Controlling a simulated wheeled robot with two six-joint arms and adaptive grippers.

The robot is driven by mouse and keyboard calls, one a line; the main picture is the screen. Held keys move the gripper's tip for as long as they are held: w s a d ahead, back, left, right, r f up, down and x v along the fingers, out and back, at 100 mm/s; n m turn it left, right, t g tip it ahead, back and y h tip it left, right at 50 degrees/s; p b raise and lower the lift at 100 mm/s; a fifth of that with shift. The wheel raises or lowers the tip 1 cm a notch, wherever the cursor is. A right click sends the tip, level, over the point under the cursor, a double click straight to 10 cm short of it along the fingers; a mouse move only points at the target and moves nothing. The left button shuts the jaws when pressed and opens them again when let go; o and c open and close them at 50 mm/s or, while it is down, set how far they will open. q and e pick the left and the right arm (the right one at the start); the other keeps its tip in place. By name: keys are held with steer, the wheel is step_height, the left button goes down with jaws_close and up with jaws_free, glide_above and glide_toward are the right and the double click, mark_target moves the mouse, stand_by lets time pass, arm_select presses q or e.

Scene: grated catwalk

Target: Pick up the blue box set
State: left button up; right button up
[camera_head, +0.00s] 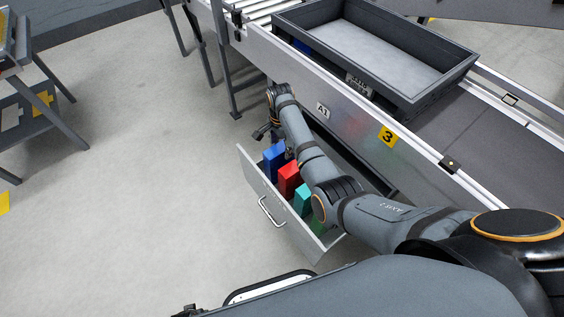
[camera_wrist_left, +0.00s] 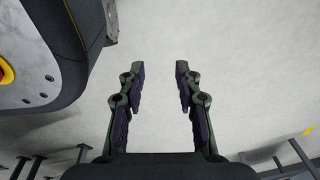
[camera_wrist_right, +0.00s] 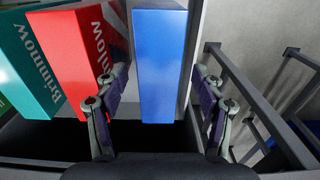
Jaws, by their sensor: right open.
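The blue box (camera_head: 273,163) stands upright at the far end of an open drawer (camera_head: 262,187). In the right wrist view the blue box (camera_wrist_right: 160,60) lies between the fingers of my right gripper (camera_wrist_right: 160,78), which is open with one finger on each side and narrow gaps. The right gripper (camera_head: 276,140) is at the blue box in the head view, partly hidden by its own arm. My left gripper (camera_wrist_left: 160,85) is open and empty above bare floor in its wrist view.
A red box (camera_head: 288,178), a teal box (camera_head: 302,199) and a green box (camera_wrist_right: 6,103) stand beside the blue one. A conveyor bearing a dark tray (camera_head: 452,82) runs above the drawer. Metal rails (camera_wrist_right: 272,115) stand right of the drawer in the right wrist view.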

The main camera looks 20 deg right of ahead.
mark_target(282, 162)
steer(key=f, duration=0.1)
steer(key=f+b, duration=0.1)
steer(key=f, duration=0.2)
steer(key=shift+d+f, duration=0.3)
steer(key=shift+f, duration=0.1)
arm_select(q)
steer(key=w, duration=0.2)
steer(key=shift+w+d+r, duration=0.1)
steer(key=shift+w+r, duration=0.15)
steer(key=shift+w, duration=0.1)
arm_select(e)
steer(key=shift+r, duration=0.1)
jaws_close()
